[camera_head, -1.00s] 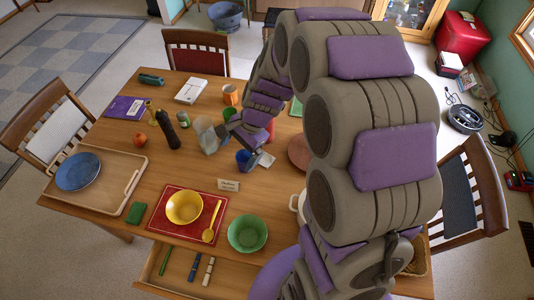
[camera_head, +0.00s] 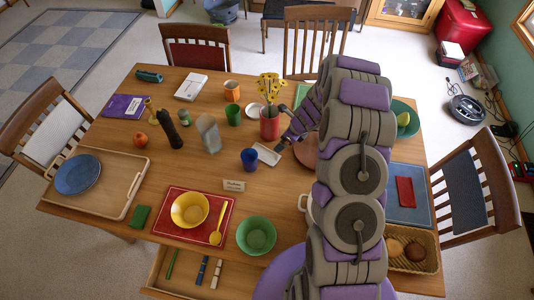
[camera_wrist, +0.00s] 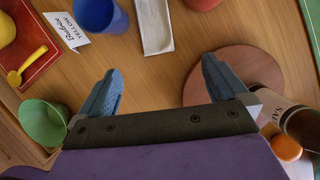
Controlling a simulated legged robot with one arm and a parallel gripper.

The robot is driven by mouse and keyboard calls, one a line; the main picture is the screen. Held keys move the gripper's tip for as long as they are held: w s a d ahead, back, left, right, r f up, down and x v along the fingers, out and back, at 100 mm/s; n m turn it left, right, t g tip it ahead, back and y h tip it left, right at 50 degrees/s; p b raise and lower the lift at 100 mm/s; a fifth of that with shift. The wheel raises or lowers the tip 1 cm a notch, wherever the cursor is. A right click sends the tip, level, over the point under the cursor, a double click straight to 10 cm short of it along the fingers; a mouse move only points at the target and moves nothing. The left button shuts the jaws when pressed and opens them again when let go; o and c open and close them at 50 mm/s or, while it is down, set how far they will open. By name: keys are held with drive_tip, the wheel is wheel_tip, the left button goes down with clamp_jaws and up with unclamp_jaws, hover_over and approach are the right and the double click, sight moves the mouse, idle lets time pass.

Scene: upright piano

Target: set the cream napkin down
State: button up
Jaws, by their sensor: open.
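I cannot pick out a cream napkin with certainty in either view. A small pale rectangular piece (camera_head: 266,154) lies flat on the table beside the blue cup (camera_head: 249,159). It also shows in the wrist view (camera_wrist: 155,25), and it looks more like a shallow tray than cloth. A pale grey upright object (camera_head: 209,135) stands left of the cup; what it is stays unclear. My gripper (camera_wrist: 160,88) is open, with bare table between its two fingers. In the head view it is small and partly hidden, right of the pale piece.
A round brown mat (camera_wrist: 235,70) lies under the right finger, with a labelled bottle (camera_wrist: 297,125) close by. A red vase of yellow flowers (camera_head: 270,122) stands behind. Yellow (camera_head: 190,210) and green (camera_head: 256,235) bowls are in front. Table around the name card (camera_head: 233,185) is clear.

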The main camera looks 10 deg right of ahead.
drive_tip(key=b, duration=0.2)
hover_over(269, 156)
drive_tip(key=s+d, duration=0.1)
drive_tip(key=d, duration=0.1)
wheel_tip(269, 156, down, 11)
drive_tip(key=shift+s+d+r, duration=0.1)
drive_tip(key=x, duration=0.5)
drive_tip(key=shift+s+b, duration=0.25)
drive_tip(key=shift+b, duration=0.1)
drive_tip(key=c, duration=1.1)
drive_tip(key=shift+r, duration=0.1)
